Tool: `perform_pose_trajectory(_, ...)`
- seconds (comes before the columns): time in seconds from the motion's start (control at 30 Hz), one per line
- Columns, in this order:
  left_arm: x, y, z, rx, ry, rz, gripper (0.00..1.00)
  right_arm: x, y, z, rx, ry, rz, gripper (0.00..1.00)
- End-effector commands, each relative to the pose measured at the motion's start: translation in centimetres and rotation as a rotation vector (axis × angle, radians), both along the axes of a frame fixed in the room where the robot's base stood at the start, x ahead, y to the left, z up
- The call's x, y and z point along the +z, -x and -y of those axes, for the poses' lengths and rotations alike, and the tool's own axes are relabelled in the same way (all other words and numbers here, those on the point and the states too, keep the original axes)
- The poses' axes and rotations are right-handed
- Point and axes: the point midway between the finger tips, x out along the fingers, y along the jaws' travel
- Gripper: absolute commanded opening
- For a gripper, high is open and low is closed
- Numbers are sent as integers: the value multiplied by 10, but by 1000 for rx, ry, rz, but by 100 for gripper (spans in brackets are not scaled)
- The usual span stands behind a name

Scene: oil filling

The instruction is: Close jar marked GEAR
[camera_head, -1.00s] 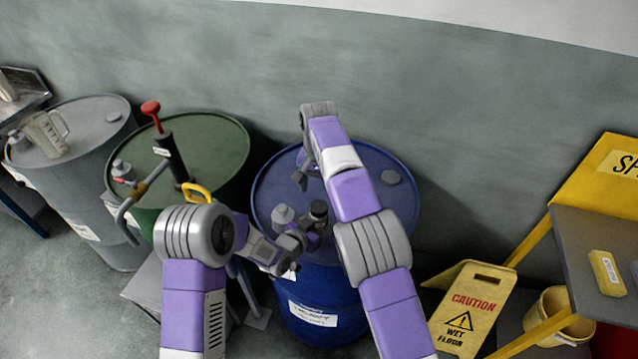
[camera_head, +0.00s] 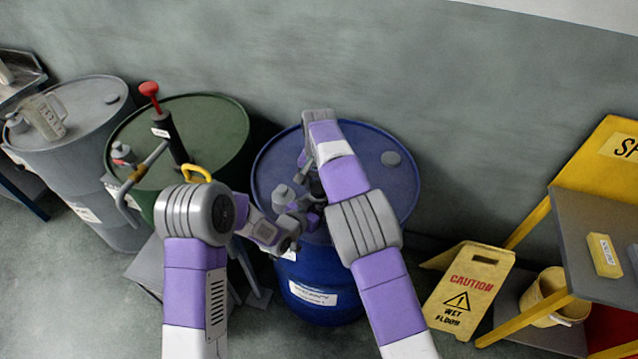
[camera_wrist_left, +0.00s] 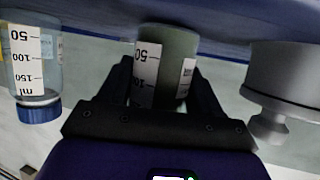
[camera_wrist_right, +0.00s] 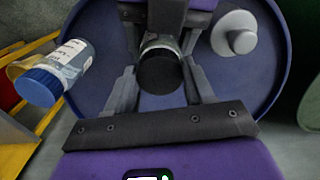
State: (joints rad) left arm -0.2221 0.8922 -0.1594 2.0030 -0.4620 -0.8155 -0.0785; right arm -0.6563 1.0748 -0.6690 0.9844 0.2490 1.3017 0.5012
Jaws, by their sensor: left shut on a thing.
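A jar with measuring marks (camera_wrist_left: 172,68) stands on the blue drum between the fingers of my left gripper (camera_wrist_left: 163,85), which is shut on its body. In the right wrist view, a dark round lid (camera_wrist_right: 160,72) sits at its top. My right gripper (camera_wrist_right: 160,82) is above it, with its fingers apart on both sides of the lid. A second jar with a blue cap (camera_wrist_right: 60,72) stands nearby; its cap also shows in the left wrist view (camera_wrist_left: 38,110). I cannot read the jars' names. In the head view, my right arm partly hides both hands.
A grey metal can (camera_head: 282,197) stands close to the held jar on the blue drum (camera_head: 385,190). A green drum (camera_head: 225,125) with a pump is on the left. A yellow caution sign (camera_head: 465,290) stands on the floor at right.

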Motion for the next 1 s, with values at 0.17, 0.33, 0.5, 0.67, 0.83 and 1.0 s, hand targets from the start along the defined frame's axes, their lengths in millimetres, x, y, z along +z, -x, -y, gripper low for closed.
perform_pose_trajectory(0.17, 0, 0, 0, 0, 1, 1, 0, 0, 0, 0, 0, 0, 0, 24)
perform_pose_trajectory(0.33, 0, 0, 0, 0, 1, 1, 0, 0, 0, 0, 0, 0, 0, 13)
perform_pose_trajectory(0.5, 0, 0, 0, 0, 1, 1, 0, 0, 0, 0, -6, 0, 0, 13)
perform_pose_trajectory(0.67, 0, 0, 0, 0, 1, 1, 0, 0, 0, 0, -6, 0, 0, 62)
perform_pose_trajectory(0.83, 0, 0, 0, 0, 1, 1, 0, 0, 0, 0, -6, 0, 0, 79)
perform_pose_trajectory(1.0, 0, 0, 0, 0, 1, 1, 0, 0, 0, 0, -6, 0, 0, 79)
